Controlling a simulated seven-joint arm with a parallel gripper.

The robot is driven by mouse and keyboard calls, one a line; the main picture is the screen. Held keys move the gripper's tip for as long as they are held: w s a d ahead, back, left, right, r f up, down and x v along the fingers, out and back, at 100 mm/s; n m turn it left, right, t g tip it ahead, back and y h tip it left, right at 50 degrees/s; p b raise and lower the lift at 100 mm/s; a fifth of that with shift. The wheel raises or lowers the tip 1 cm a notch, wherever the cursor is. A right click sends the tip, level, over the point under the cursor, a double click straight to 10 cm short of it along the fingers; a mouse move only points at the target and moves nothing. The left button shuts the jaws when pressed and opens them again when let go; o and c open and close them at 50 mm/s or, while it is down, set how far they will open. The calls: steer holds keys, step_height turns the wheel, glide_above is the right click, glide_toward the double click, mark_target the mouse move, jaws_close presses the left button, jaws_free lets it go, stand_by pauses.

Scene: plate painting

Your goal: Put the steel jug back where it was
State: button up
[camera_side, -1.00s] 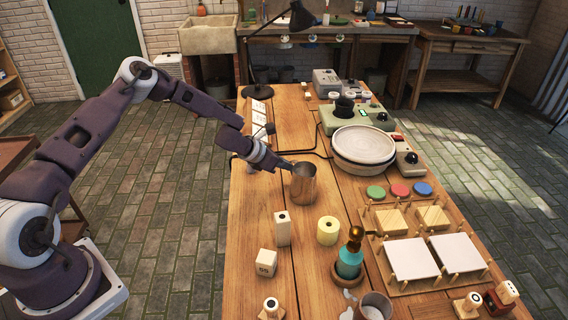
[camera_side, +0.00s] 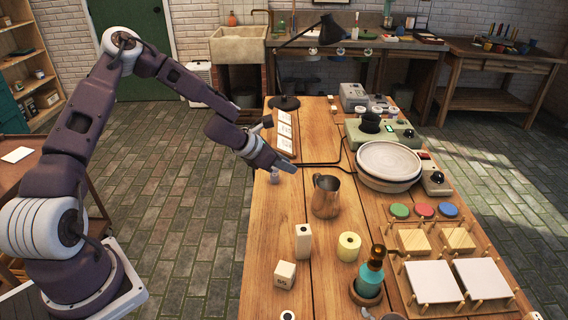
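The steel jug (camera_side: 327,197) stands upright on the wooden table, left of the round white plates. Its handle side faces my gripper. My gripper (camera_side: 290,166) is up and to the left of the jug, apart from it, with nothing seen in it. Its fingers are seen edge-on, so their opening does not show.
A white block (camera_side: 303,242), a yellow roll (camera_side: 348,246) and a cube (camera_side: 285,274) stand in front of the jug. The stacked plates (camera_side: 389,163) are to its right. A teal bottle (camera_side: 370,275) stands nearer the camera. Bare table lies behind the jug.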

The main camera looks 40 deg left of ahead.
steer(key=s+a+r+n+g+y, duration=0.35)
steer(key=s+r+n+y, duration=0.45)
steer(key=s+r+n, duration=0.95)
steer(key=s+d+r+n+h, duration=0.3)
steer(key=s+d+n, duration=0.4)
steer(key=s+n, duration=0.3)
steer(key=s+d+r+n+h, duration=0.3)
steer(key=s+d+n, duration=0.4)
steer(key=s+n, duration=0.3)
steer(key=shift+n, duration=0.85)
